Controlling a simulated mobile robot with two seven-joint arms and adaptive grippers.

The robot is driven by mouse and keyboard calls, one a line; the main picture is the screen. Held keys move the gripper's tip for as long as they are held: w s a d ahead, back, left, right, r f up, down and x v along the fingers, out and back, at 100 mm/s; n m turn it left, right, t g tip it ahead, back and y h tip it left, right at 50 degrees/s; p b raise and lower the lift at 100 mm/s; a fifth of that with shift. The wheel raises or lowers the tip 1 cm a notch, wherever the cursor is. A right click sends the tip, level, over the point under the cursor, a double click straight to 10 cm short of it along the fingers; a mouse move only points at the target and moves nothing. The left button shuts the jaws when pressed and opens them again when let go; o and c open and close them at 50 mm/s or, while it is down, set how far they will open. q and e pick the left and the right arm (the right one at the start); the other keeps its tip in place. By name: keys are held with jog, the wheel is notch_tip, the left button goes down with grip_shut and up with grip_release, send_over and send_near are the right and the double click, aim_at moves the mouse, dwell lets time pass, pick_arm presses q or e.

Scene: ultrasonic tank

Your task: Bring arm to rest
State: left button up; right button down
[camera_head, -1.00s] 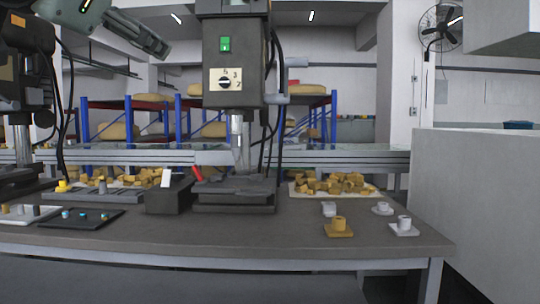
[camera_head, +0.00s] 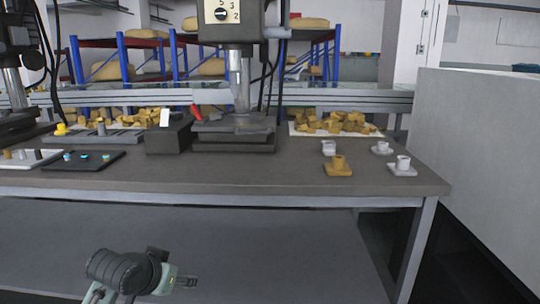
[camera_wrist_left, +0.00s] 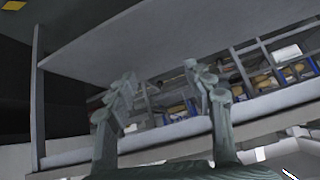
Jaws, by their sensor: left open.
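My left gripper (camera_wrist_left: 168,92) shows in the left wrist view with its two pale green fingers spread apart and nothing between them. In the head view a dark grey and pale green part of my left arm (camera_head: 128,271) is low at the bottom edge, in front of the workbench (camera_head: 250,179) and below its top. The fingers cannot be made out clearly there. My right gripper is in neither view.
The bench holds a drill press (camera_head: 240,85), a dark block (camera_head: 168,137), brown parts on a white sheet (camera_head: 290,130), a yellow part (camera_head: 338,165) and white parts (camera_head: 403,165). A grey wall (camera_head: 480,150) stands at the right. Blue shelving (camera_head: 75,60) is behind.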

pick_arm(q)
jog(key=s+a+f+g+y, duration=0.1)
jog(key=s+a+f+g, duration=0.1)
jog(key=s+f, duration=1.1)
jog(key=s+a+f+n+g+y, duration=0.1)
jog(key=s+a+f+g, duration=0.2)
jog(key=s+f, duration=1)
jog(key=shift+s+a+f+g+p, duration=0.2)
jog(key=shift+a+g+p, duration=0.15)
jog(key=shift+a, duration=0.25)
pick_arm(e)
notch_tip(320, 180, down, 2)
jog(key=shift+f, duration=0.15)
